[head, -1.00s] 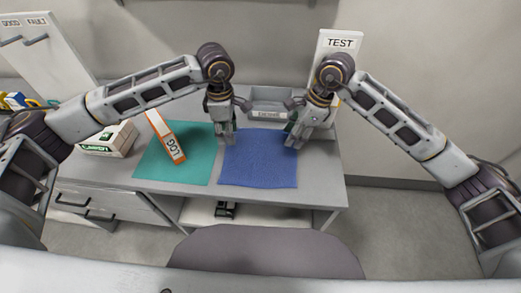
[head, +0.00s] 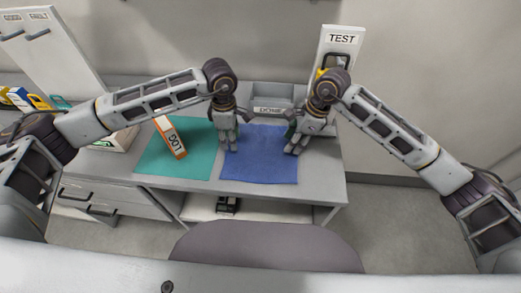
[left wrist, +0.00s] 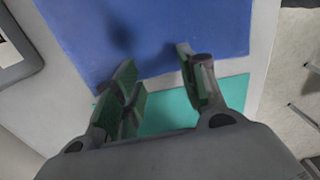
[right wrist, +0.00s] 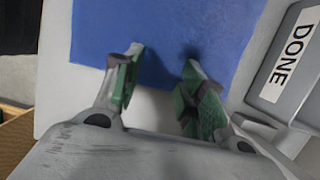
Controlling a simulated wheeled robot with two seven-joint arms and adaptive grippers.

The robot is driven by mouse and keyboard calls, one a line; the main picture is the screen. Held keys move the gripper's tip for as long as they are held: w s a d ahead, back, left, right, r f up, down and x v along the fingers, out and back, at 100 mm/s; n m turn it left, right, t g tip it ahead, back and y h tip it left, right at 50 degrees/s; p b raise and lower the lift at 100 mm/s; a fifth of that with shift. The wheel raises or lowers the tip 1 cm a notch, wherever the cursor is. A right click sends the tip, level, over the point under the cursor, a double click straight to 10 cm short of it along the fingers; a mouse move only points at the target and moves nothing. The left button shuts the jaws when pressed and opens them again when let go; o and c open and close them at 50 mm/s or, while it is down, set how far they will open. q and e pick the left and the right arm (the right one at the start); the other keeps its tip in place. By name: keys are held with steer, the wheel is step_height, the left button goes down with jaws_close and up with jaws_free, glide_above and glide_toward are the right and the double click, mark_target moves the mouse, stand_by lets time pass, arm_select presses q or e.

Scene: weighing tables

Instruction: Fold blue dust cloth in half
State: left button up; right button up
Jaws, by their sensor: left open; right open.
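The blue dust cloth (head: 262,165) lies spread flat on the table, beside a teal mat. It also shows in the left wrist view (left wrist: 160,30) and in the right wrist view (right wrist: 150,30). My left gripper (head: 229,148) is open and empty over the cloth's left edge, close to the teal mat. Its fingers (left wrist: 160,85) show apart in the left wrist view. My right gripper (head: 291,150) is open and empty at the cloth's right edge. Its fingers (right wrist: 160,75) show apart in the right wrist view, at the cloth's edge. Contact with the cloth cannot be told.
The teal mat (head: 160,160) bears an orange and white LOG book (head: 172,140). A grey bin labelled DONE (head: 270,100) stands behind the cloth. A TEST panel (head: 341,42) stands at the back right. A grey chair (head: 268,245) is in front of the table.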

arm_select(q)
steer(key=shift+f, duration=1.5)
arm_select(e)
steer(key=shift+f, duration=1.55)
steer(key=shift+s+f, duration=0.1)
arm_select(q)
steer(key=shift+f, duration=0.25)
steer(key=shift+s, duration=0.1)
steer(key=shift+c, duration=0.5)
arm_select(e)
steer(key=shift+c, duration=0.5)
arm_select(q)
steer(key=shift+f, duration=0.1)
jaws_close()
arm_select(e)
steer(key=shift+s+f, duration=0.1)
steer(key=shift+f, duration=0.05)
jaws_close()
arm_select(q)
steer(key=shift+r, duration=0.25)
arm_select(e)
steer(key=shift+r, duration=0.25)
